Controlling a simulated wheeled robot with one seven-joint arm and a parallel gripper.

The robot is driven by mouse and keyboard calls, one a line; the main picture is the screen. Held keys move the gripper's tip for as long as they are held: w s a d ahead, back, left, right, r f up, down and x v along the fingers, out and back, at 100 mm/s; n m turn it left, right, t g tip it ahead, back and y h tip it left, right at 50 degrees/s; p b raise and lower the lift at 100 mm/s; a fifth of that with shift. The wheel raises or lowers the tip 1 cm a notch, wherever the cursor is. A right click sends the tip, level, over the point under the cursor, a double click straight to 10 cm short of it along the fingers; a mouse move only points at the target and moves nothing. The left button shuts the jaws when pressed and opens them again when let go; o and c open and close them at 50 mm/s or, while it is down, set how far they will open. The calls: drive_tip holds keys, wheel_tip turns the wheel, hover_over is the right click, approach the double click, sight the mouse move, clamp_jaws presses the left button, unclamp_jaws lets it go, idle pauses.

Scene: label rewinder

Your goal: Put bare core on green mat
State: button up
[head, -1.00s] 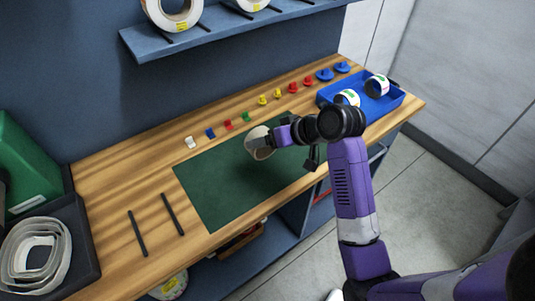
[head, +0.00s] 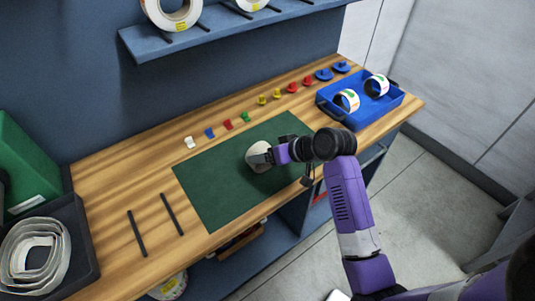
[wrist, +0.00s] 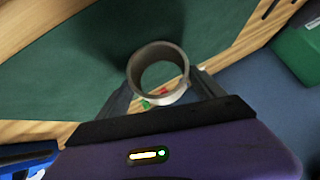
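The bare core (head: 258,168), a short cream and brown ring, is in my gripper (head: 260,156), over the middle of the green mat (head: 215,195). In the wrist view the core (wrist: 152,52) sits between the two dark fingers of my gripper (wrist: 160,86), with its round opening facing the camera. The gripper is shut on it. The mat (wrist: 60,75) lies behind the core in the wrist view. I cannot tell whether the core's lower edge touches the mat.
Several small coloured pieces (head: 228,124) stand along the back of the bench. A blue tray (head: 388,108) with two labelled rolls is at the right. Two black bars (head: 138,233) lie left of the mat. A dark bin (head: 90,262) holds loose coils. A shelf (head: 215,28) hangs above.

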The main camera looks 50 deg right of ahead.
drive_tip(key=o, duration=0.4)
drive_tip(key=shift+c, duration=0.2)
drive_tip(key=shift+r, duration=0.1)
drive_tip(key=shift+s+r, duration=0.1)
drive_tip(key=shift+r, duration=0.1)
drive_tip(key=v, duration=1.2)
drive_tip(key=s+a+f+t+h, duration=0.1)
drive_tip(key=s+a+f+h, duration=0.1)
drive_tip(key=s+a+f, duration=0.65)
drive_tip(key=s+a+r+n+t+y, duration=0.1)
drive_tip(key=s+a+r+n+t, duration=0.1)
drive_tip(key=s+a+r, duration=0.2)
drive_tip(key=s+a+r+n+t, duration=0.2)
drive_tip(key=s+a+r, duration=0.3)
drive_tip(key=a, duration=0.5)
drive_tip(key=s, duration=0.2)
drive_tip(key=shift+s+n+y, duration=0.3)
drive_tip(key=shift+n+y, duration=0.1)
